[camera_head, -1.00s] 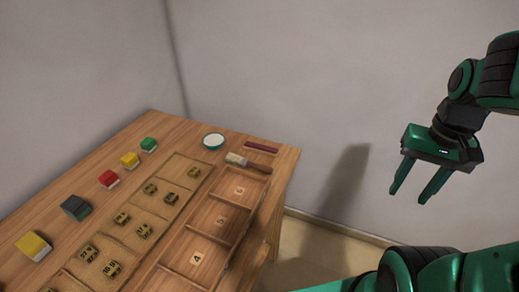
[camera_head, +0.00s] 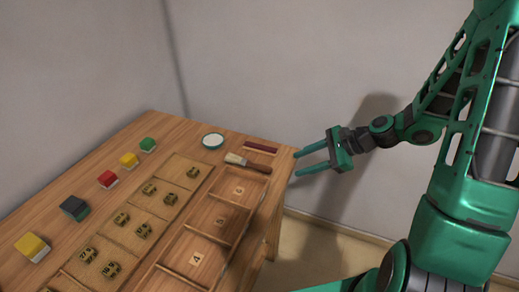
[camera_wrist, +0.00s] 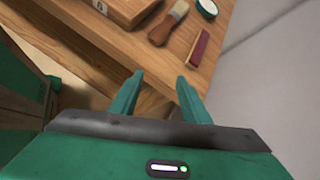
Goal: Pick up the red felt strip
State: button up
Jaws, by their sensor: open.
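The red felt strip (camera_head: 261,147) is a thin dark red bar lying on the wooden table near its far right corner. In the wrist view the strip (camera_wrist: 199,48) lies ahead of the fingertips, a little right of centre, close to the table's edge. My gripper (camera_head: 311,162) is open and empty, to the right of the table corner, with its fingers pointing left toward the strip. The fingers also show in the wrist view (camera_wrist: 160,78), apart from the strip.
A brush (camera_head: 247,163) with a wooden handle lies beside the strip; a round white-topped dish (camera_head: 213,141) stands left of it.

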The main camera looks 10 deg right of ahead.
aim_at(262, 146)
jog(key=w+m+t, duration=0.1)
jog(key=m, duration=0.1)
jog(key=w+a+r+m+t+y, duration=0.1)
jog(key=w+m, duration=0.1)
jog(key=w+m+t+y, duration=0.1)
jog(key=w, duration=0.1)
jog(key=shift+w+a+r+m, duration=0.15)
jog(key=shift+a+m, duration=0.1)
jog(key=shift+m, duration=0.15)
jog(key=shift+w+a, duration=0.15)
jog(key=shift+w, duration=0.1)
jog(key=shift+y, duration=0.3)
jog(key=x, duration=0.5)
jog(key=shift+w+r+x, duration=0.1)
jog(key=shift+r+x, duration=0.05)
jog(key=shift+x, duration=1.2)
jog(key=shift+w+r+x, duration=0.15)
jog(key=shift+r+x, duration=0.05)
jog(key=shift+x, duration=1.1)
grip_shut()
